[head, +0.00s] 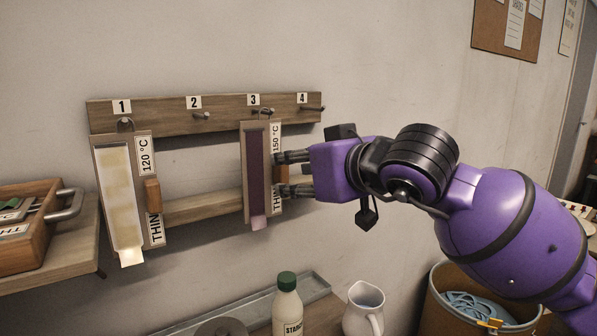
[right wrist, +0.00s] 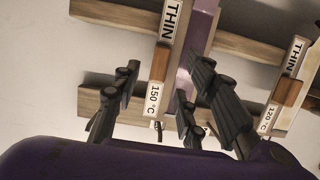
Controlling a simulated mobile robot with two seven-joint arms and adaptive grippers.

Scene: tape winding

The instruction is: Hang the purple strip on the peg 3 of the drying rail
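The purple strip (head: 256,172) is in a narrow upright holder that appears to hang by its top ring at peg 3 (head: 262,111) of the wooden drying rail (head: 226,118). The holder's side plate (head: 276,143) reads 150 °C and THIN, with a wooden grip block (head: 284,173) on it. My right gripper (head: 294,174) is at the holder's right side, its fingers apart above and below the block. In the right wrist view, the fingers (right wrist: 158,88) stand open either side of the plate, with gaps showing. My left gripper is not in view.
A pale strip in a 120 °C holder (head: 145,200) hangs on peg 1. Peg 2 (head: 202,115) and peg 4 (head: 312,108) are bare. Below are a bottle (head: 287,305), a white jug (head: 363,309) and a bin (head: 470,310). A wooden box (head: 40,240) sits at left.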

